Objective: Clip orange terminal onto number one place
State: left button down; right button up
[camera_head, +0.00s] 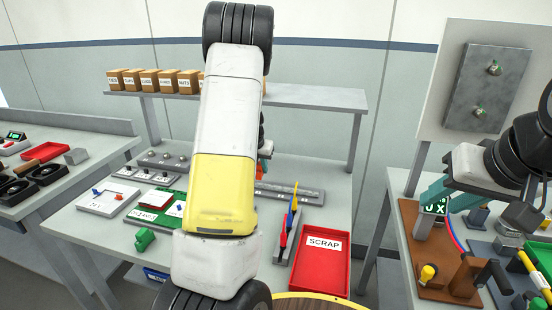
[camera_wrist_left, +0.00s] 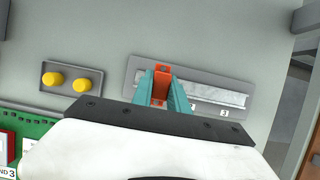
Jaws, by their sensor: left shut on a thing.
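My left gripper (camera_wrist_left: 161,90) is shut on the orange terminal (camera_wrist_left: 161,76), which stands between its teal fingers in the left wrist view. The terminal is over the left part of a grey tray with a metal rail (camera_wrist_left: 215,96). Labels 2 and 3 show along its near edge; a label for place one is hidden behind my gripper. I cannot tell whether the terminal touches the rail. In the head view, my left arm hides most of the gripper, and a bit of the terminal (camera_head: 261,170) shows. My right gripper (camera_head: 432,193) is over the right bench; its opening is unclear.
A red SCRAP tray (camera_head: 321,275) and a narrow holder with red, blue and yellow tools (camera_head: 287,232) stand at the front right. A green block (camera_head: 144,239) lies at the front left.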

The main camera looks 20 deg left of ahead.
pick_arm(q)
jog(key=shift+f, duration=1.6)
jog(key=shift+f, duration=0.85)
dwell(0.5)
jog(key=c, duration=1.2)
grip_release()
jog(key=shift+r, duration=0.1)
jog(key=v, duration=0.7)
jog(key=shift+s+r, duration=0.2)
jog(key=shift+r, duration=0.1)
